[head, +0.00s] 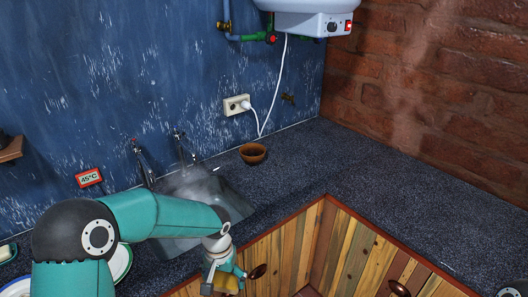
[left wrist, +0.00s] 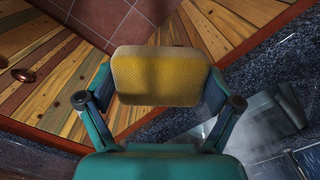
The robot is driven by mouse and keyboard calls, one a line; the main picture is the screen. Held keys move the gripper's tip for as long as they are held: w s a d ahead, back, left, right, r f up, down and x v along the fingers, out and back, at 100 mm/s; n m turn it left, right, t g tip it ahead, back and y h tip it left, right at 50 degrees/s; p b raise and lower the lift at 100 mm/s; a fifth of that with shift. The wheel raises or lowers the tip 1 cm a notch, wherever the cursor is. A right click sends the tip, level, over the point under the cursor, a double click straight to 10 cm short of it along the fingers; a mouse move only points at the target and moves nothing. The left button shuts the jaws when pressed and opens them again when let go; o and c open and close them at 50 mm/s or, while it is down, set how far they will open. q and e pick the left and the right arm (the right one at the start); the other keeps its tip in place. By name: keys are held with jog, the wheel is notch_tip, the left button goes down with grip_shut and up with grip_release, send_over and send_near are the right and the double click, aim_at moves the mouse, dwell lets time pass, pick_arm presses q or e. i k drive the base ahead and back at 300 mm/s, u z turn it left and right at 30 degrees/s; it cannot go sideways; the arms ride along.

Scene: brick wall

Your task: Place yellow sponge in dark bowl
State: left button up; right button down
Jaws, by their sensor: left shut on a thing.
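The yellow sponge (left wrist: 158,75) is held between the two fingers of my left gripper (left wrist: 158,90) in the left wrist view. In the head view my left gripper (head: 226,280) is low in front of the wooden cabinet doors, and a small part of the sponge (head: 228,285) shows there. The dark brown bowl (head: 253,153) stands upright on the counter behind the sink, near the blue wall. The gripper and sponge are well apart from the bowl, nearer to me and lower in the picture. My right gripper is not in view.
The metal sink (head: 232,204) with taps (head: 143,160) lies between my left arm and the blue wall. The speckled counter (head: 380,170) is clear to the right of the bowl. A white cable (head: 271,105) hangs from the heater (head: 305,15) beside the bowl. Plates (head: 121,262) stand at lower left.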

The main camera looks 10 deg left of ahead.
aim_at(252, 153)
jog(key=z, duration=0.3)
jog(key=i, duration=1.6)
jog(key=z, duration=0.25)
